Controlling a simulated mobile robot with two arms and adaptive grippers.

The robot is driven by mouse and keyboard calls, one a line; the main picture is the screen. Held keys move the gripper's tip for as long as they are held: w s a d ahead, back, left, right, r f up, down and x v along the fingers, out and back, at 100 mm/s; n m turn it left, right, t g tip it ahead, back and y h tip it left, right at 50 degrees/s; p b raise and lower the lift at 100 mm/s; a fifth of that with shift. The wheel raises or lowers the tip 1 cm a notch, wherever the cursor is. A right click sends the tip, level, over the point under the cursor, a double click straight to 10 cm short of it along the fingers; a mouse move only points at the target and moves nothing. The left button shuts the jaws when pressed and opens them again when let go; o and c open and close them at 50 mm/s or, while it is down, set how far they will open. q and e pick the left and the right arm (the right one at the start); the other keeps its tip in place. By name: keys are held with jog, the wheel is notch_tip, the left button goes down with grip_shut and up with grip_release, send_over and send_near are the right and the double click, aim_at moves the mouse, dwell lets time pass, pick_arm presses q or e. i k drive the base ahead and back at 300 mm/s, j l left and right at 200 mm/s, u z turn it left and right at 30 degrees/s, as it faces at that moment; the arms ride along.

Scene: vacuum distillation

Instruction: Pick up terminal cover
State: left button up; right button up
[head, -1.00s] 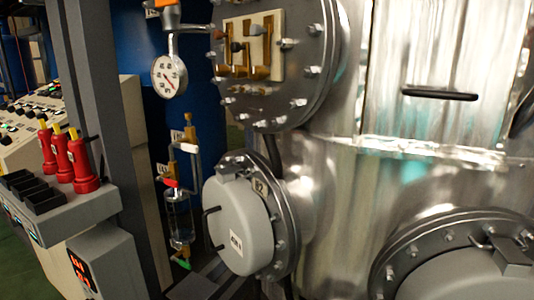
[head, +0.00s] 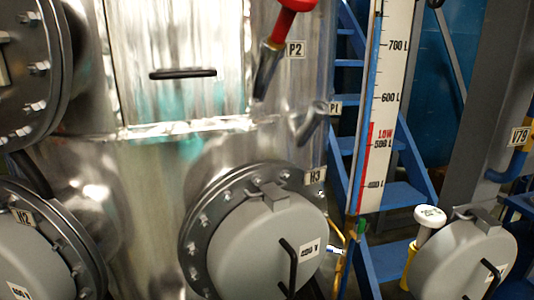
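A grey round terminal cover (head: 250,245) with a black handle and a "400 V" label is on the dark bolted flange marked H3, low in the middle of the head view. A second grey cover (head: 25,262) is on the flange marked H2 and is cut by the left edge. A third grey round cover (head: 445,265) with a black handle is at the lower right. What it is mounted on is not clear. Neither of my grippers is in view.
The shiny metal vessel (head: 130,210) fills the left and middle. A red-handled fitting (head: 285,20) is by the P2 tag. A level scale (head: 382,110), blue stairs (head: 405,195) and a grey post (head: 480,100) stand at the right.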

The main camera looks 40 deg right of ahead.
aim_at(468, 259)
jog(key=z, duration=2.7)
jog(key=k+u, duration=0.2)
jog(key=u, duration=0.25)
jog(key=k+j+u, duration=0.1)
jog(key=u, duration=0.4)
jog(key=k+j, duration=0.05)
jog(key=k, duration=0.05)
